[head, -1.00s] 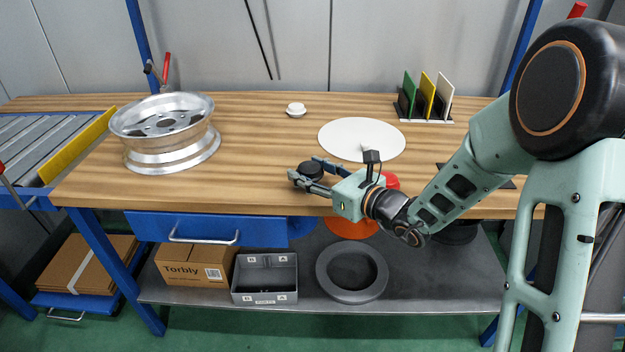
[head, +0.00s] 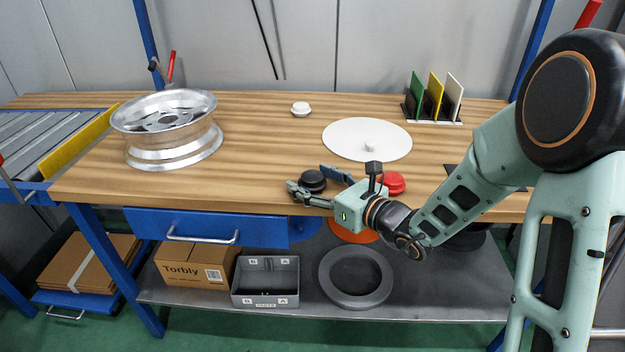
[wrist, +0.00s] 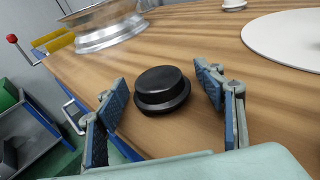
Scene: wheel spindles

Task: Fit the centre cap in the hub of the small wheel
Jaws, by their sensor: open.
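A black round cap (head: 313,181) with a wider rim lies flat on the bench near its front edge; it also shows in the wrist view (wrist: 163,88). My gripper (head: 308,178) is open around it, one finger on each side, with gaps to the cap in the wrist view (wrist: 161,86). A silver wheel (head: 166,130) lies on its side at the left of the bench, its hub facing up. A red cap (head: 391,183) sits behind my wrist, and a white cap (head: 301,109) stands farther back. Which cap suits the hub cannot be told.
A white disc (head: 345,146) with a small centre knob lies at the bench's middle right. A rack of coloured plates (head: 433,100) stands at the back right. A roller conveyor (head: 45,145) adjoins the left end. The bench between wheel and black cap is clear.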

